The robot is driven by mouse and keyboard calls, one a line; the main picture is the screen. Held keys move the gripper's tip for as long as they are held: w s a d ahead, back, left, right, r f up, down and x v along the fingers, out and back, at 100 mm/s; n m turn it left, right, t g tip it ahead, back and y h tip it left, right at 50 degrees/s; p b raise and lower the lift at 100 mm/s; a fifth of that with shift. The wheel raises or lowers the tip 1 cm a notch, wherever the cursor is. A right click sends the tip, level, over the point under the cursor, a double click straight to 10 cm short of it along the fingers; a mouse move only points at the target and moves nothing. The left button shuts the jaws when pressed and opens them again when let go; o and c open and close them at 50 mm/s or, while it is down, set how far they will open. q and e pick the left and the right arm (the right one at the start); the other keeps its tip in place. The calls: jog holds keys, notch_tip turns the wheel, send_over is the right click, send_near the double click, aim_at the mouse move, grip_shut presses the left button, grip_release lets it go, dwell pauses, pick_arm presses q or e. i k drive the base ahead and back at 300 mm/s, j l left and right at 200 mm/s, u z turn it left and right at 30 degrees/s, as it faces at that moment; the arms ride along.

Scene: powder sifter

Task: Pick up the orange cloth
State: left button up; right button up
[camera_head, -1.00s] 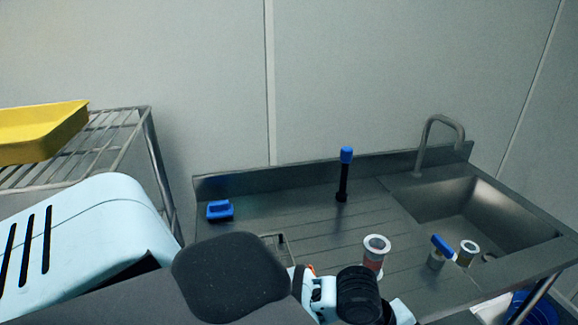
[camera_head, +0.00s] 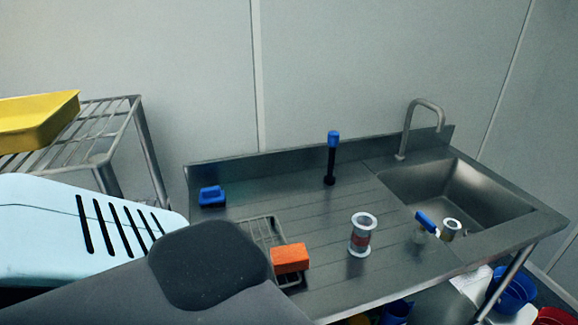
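A bright orange block-shaped item (camera_head: 289,258), the only thing matching the orange cloth, lies on the right front part of a wire rack (camera_head: 262,229) on the steel sink counter. It looks like a thick folded pad; its material cannot be told. Its top and front face show, and nothing covers it. Neither gripper is in the picture. A dark grey rounded part and a light blue slotted shell, which look like parts of my body, fill the lower left and hide the left front of the counter and part of the rack.
The sink (camera_head: 455,190) is right. A yellow tray (camera_head: 38,123) sits on a rack.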

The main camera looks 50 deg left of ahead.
aim_at(290, 258)
jog(key=i+u, duration=0.15)
jog(key=u, duration=1.6)
jog(key=i, duration=0.35)
jog(key=k+j, duration=0.3)
jog(key=k+z, duration=0.05)
jog(key=k, duration=0.05)
